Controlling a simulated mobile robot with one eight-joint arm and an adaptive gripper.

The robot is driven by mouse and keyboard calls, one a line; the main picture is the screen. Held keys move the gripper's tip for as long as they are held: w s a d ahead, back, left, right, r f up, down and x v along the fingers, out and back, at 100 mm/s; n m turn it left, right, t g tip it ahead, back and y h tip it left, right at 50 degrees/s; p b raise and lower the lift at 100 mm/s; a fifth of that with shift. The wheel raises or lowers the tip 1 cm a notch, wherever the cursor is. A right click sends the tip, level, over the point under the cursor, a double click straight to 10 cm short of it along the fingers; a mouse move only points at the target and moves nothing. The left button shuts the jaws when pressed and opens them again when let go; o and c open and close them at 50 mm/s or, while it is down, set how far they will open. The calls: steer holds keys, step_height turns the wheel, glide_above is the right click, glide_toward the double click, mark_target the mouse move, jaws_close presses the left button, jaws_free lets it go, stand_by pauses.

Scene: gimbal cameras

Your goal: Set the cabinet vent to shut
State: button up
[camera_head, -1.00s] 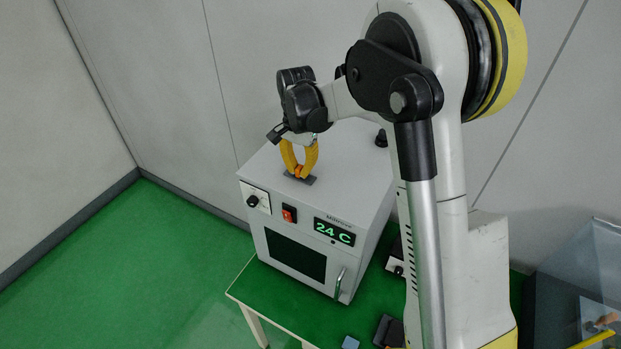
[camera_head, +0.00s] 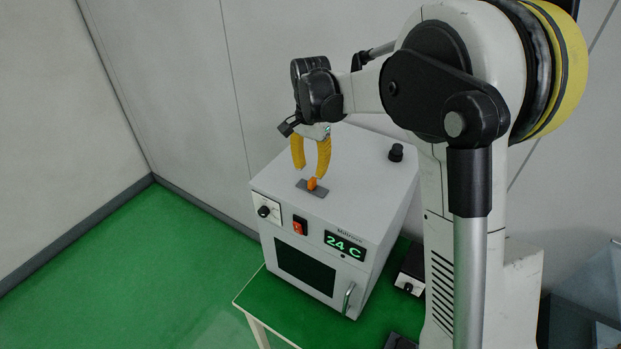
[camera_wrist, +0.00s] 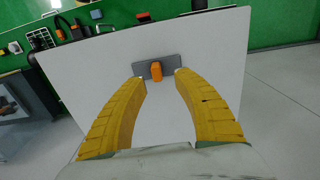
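The white cabinet (camera_head: 335,215) stands on a green-topped table. On its top is a grey slotted plate (camera_head: 313,188) with a small orange vent knob (camera_head: 311,183). My gripper (camera_head: 308,174), with yellow fingers, is open just above the knob. In the wrist view its fingertips (camera_wrist: 160,78) are spread on either side of the knob, apart from it. Nothing is held.
The cabinet front has a dial (camera_head: 264,211), an orange-red switch (camera_head: 299,226), a display (camera_head: 345,246) reading 24 C and a door handle (camera_head: 348,298). A black knob (camera_head: 396,152) stands at the back right of the top. A small dark-topped box (camera_head: 410,275) sits right of the cabinet.

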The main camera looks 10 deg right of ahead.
mark_target(311, 179)
step_height(311, 179, up, 7)
stand_by(0.6)
